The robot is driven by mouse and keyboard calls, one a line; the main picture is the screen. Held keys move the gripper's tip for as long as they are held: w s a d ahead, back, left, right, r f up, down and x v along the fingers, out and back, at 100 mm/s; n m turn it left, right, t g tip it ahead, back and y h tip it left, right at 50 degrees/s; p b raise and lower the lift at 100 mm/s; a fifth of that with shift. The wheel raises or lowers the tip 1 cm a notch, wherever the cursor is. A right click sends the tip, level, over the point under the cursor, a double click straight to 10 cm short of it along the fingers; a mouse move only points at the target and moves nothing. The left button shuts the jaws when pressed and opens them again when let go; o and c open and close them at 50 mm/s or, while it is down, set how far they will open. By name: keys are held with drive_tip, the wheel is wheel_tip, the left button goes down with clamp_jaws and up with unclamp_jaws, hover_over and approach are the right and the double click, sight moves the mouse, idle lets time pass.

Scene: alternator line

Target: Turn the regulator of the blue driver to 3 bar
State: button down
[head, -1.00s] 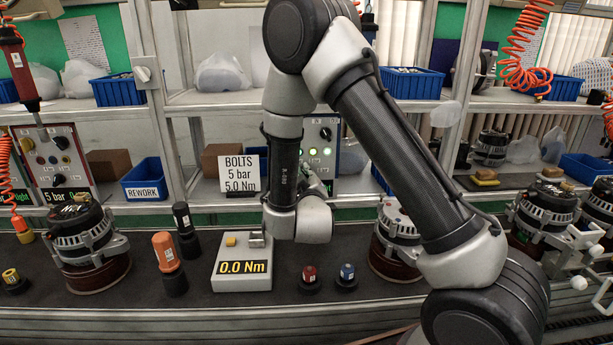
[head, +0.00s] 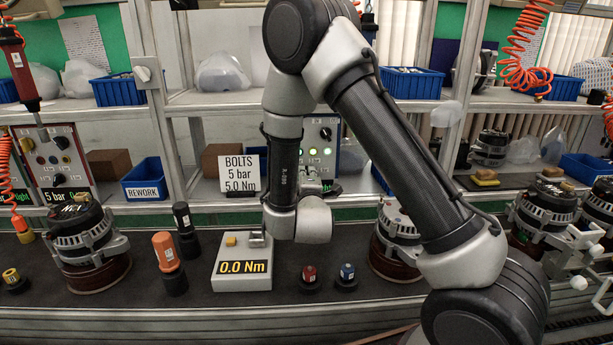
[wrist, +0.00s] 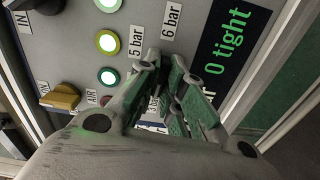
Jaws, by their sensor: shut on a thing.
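A grey control panel (head: 325,165) stands behind my arm on the lower shelf in the head view. In the wrist view the panel (wrist: 72,42) fills the upper left, with "5 bar" and "6 bar" labels (wrist: 171,20) and a green "0 tight" readout (wrist: 224,42). My gripper (wrist: 165,68) is at the panel, beside these labels, with its fingers close together. It is shut on what seems to be the regulator knob, which the fingers hide. The knob's setting cannot be read. I cannot make out the blue driver itself.
On the panel are a yellow knob (wrist: 60,97), a black knob (wrist: 42,4) and lit green lamps (wrist: 108,77). A "BOLTS 5 bar 5.0 Nm" sign (head: 242,173) stands left of the panel. A torque tester (head: 242,262) reads 0.0 Nm on the bench. Alternators (head: 82,240) stand at both sides.

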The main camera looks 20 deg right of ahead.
drive_tip(key=shift+n, duration=0.7)
drive_tip(key=c, duration=1.5)
unclamp_jaws()
drive_tip(key=shift+c, duration=0.2)
drive_tip(key=s+a, duration=0.2)
drive_tip(key=s, duration=0.9)
drive_tip(key=shift+s+a, duration=0.2)
drive_tip(key=shift+s, duration=0.2)
